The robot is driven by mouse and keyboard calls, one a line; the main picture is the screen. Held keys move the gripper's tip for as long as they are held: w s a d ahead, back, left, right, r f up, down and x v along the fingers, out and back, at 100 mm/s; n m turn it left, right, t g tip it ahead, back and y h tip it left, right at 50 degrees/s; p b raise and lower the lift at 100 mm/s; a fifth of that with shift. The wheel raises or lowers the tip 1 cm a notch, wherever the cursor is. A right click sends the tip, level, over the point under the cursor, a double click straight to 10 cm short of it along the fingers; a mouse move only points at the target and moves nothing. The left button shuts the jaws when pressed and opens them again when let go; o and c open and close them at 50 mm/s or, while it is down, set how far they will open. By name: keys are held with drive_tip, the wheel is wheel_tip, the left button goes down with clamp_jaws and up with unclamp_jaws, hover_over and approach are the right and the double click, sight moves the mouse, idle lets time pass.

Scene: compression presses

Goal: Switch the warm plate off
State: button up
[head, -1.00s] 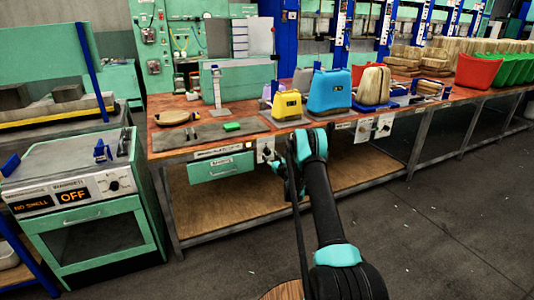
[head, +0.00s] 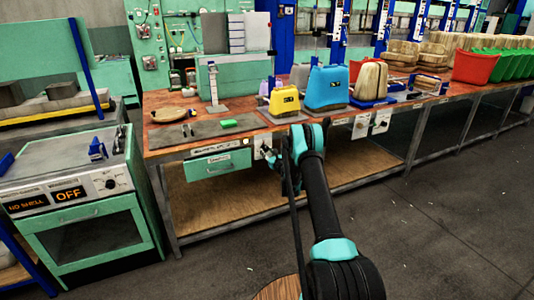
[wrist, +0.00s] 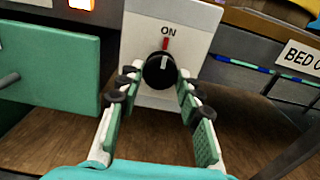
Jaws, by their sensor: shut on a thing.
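A white control panel (wrist: 172,35) with a black round knob (wrist: 160,70) fills the upper middle of the wrist view. A red mark and the word ON stand above the knob, and the knob's pale pointer line points up toward them. My gripper (wrist: 158,78) has one finger on each side of the knob and is shut on it. In the head view the panel (head: 262,143) hangs at the front edge of the workbench, and my gripper (head: 271,157) is at it, partly hidden by my arm. I cannot tell which plate the knob serves.
A green drawer (wrist: 45,75) sits just left of the panel. A label reading BED (wrist: 300,57) is to the right. More panels (head: 361,125) line the bench front. An oven showing OFF (head: 70,194) stands left.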

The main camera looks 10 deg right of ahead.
drive_tip(key=shift+n, duration=0.3)
drive_tip(key=n, duration=0.6)
drive_tip(key=shift+n, duration=0.3)
drive_tip(key=n, duration=0.3)
drive_tip(key=shift+d+n, duration=0.1)
drive_tip(key=shift+n, duration=0.2)
drive_tip(key=n, duration=0.3)
drive_tip(key=shift+n, duration=0.3)
drive_tip(key=n, duration=0.4)
drive_tip(key=shift+n, duration=0.3)
drive_tip(key=n, duration=0.4)
drive_tip(key=shift+r+n, duration=0.1)
drive_tip(key=shift+n, duration=0.2)
